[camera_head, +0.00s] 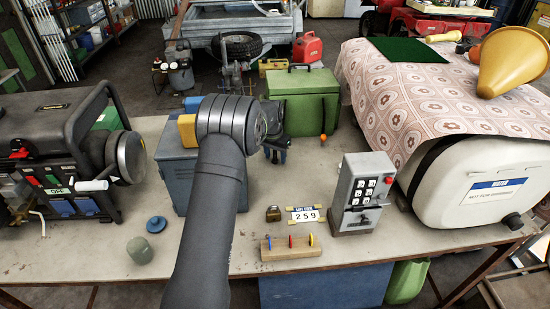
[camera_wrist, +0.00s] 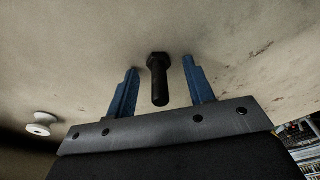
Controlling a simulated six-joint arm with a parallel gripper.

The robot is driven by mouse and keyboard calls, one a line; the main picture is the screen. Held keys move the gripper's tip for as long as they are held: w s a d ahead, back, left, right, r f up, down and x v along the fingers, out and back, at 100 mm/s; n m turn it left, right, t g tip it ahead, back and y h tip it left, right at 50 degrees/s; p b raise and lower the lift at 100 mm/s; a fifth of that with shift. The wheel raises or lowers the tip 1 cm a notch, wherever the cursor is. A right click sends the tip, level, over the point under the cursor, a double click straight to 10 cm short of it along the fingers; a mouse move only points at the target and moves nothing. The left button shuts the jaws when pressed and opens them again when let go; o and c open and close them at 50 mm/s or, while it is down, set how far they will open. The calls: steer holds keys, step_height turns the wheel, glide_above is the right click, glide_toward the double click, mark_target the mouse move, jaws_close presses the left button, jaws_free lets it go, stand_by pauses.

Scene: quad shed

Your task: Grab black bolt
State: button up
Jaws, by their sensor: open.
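The black bolt (camera_wrist: 159,80) shows in the wrist view, its hex head away from the palm and its shank pointing back toward it. It lies against the pale worktop surface. My gripper (camera_wrist: 160,66) has its two blue fingers apart, one on each side of the bolt, with a visible gap on both sides. In the head view my gripper (camera_head: 276,155) is low over the worktop, beside the green box. I cannot make out the bolt in the head view.
The green box (camera_head: 303,98) stands just behind my gripper, with an orange ball (camera_head: 323,137) at its right. A blue-grey metal box (camera_head: 175,175) is at left. A white spool (camera_wrist: 41,123) lies left in the wrist view.

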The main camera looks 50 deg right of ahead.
jaws_close()
steer(key=shift+r, duration=0.1)
